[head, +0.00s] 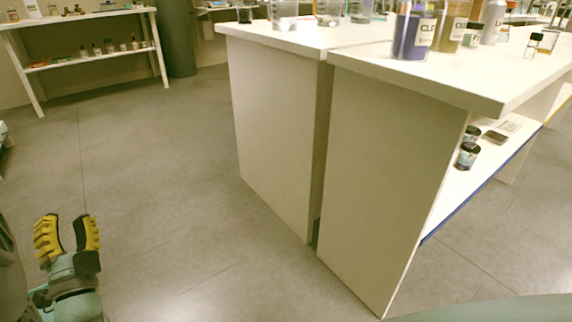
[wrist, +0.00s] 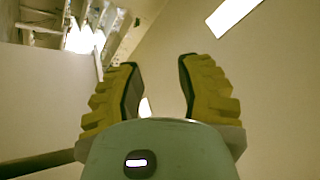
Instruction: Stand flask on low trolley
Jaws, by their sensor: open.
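My gripper (head: 67,222) is at the lower left of the head view, above the floor, with its two yellow-and-black fingers apart and nothing between them. In the wrist view my gripper (wrist: 158,63) is also open and empty, pointing toward plain wall or ceiling surfaces. I cannot pick out a flask for certain. No low trolley can be made out in either view. My gripper is well to the left of the nearest white bench (head: 385,160), and touches nothing.
The near bench carries a jar with dark purple contents (head: 413,35), an amber container (head: 449,30) and other bottles on top. Small dark-capped jars (head: 467,156) stand on its lower shelf. A second bench (head: 270,110) adjoins it. A shelf unit (head: 85,60) stands far left. Open floor (head: 165,190) lies between.

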